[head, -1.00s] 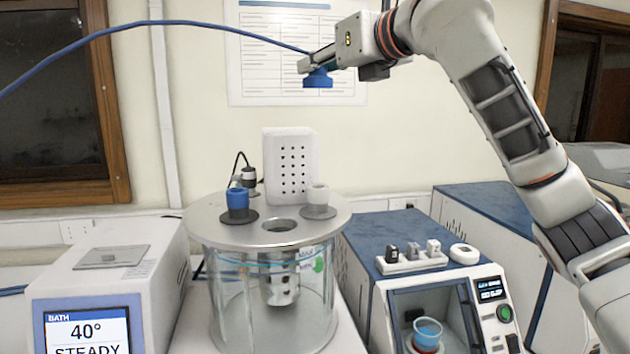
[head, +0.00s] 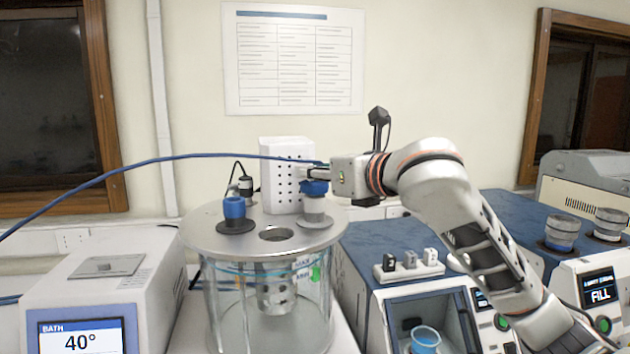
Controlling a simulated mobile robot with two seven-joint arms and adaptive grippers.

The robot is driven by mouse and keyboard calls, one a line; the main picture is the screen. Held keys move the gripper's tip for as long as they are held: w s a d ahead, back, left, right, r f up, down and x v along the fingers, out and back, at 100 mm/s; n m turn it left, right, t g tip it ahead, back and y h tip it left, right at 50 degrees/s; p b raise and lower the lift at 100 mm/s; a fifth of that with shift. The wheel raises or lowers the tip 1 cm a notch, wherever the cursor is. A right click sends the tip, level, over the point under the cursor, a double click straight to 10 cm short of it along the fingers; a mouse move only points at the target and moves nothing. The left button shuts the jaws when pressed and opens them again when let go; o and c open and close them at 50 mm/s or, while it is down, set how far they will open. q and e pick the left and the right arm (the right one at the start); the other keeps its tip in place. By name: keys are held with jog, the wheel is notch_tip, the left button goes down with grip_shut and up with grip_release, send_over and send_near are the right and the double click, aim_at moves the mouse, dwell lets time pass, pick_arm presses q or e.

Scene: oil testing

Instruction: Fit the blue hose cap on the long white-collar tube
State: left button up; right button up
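The blue hose cap (head: 314,188) is at the top of the white-collar tube (head: 314,207), on the right side of the round bath lid. It looks upright and in line with the collar, and covers its top; I cannot tell how far it is seated. My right gripper (head: 316,173) reaches in from the right and is shut on the cap, with the blue hose (head: 200,157) running off to the left. A blue-collar tube (head: 235,208) stands at the lid's left. My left gripper is not in view.
The metal lid (head: 215,245) has an open hole (head: 276,234) at its front, above the glass bath (head: 235,300). A white perforated box (head: 285,155) stands behind. The bath controller (head: 95,270) is at left; a blue-topped machine (head: 380,240) is at right.

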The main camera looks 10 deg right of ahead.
jog(key=shift+f, duration=0.95)
jog(key=shift+f, duration=0.1)
jog(key=o, duration=1)
jog(key=shift+s+d, duration=0.15)
jog(key=shift+s, duration=0.05)
jog(key=b+v, duration=0.1)
jog(key=v, duration=1)
jog(key=shift+s, duration=0.25)
